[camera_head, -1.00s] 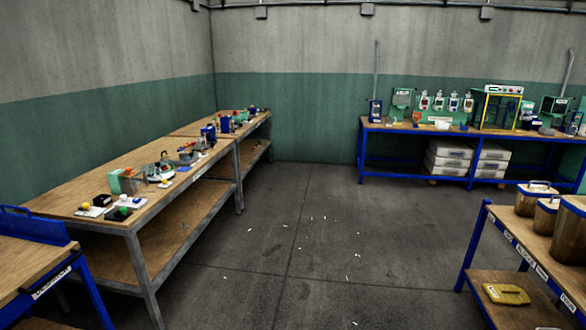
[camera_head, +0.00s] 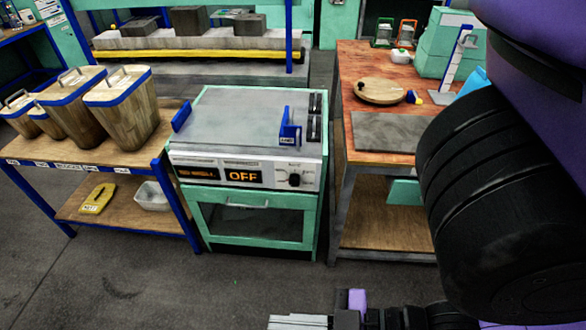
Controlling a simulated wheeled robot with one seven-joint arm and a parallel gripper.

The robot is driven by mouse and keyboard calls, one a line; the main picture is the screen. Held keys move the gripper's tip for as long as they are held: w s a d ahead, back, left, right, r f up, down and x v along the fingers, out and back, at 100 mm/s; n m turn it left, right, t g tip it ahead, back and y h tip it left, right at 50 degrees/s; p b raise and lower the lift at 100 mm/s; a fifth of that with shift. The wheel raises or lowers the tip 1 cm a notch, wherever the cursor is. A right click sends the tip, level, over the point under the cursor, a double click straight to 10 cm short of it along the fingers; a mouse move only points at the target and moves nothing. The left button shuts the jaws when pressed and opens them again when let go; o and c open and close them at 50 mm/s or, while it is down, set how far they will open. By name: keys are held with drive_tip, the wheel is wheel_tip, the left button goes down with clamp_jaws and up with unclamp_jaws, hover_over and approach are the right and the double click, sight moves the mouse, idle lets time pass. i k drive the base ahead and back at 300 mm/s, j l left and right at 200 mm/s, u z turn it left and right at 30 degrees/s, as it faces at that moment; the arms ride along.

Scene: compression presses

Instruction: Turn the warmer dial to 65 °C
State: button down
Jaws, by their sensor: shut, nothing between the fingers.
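The warmer (camera_head: 255,214) is a mint-green cabinet with a grey flat top, standing in the middle of the view. Its front panel has an orange-lit display (camera_head: 243,176) reading OFF. The dark round dial (camera_head: 294,180) is at the right of that panel, and its scale is too small to read. My gripper (camera_head: 299,322) shows in part at the bottom edge, low in front of the warmer and apart from it. It is shut and empty. My black and purple arm fills the right side.
Left of the warmer is a blue-framed shelf (camera_head: 85,163) with lidded wooden bins (camera_head: 124,104). Right is a wooden bench (camera_head: 357,65) with a round board (camera_head: 379,91) and a grey plate (camera_head: 388,132). Open floor (camera_head: 110,270) lies in front.

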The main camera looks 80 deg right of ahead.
sight(294, 181)
drive_tip(key=z, duration=1.55)
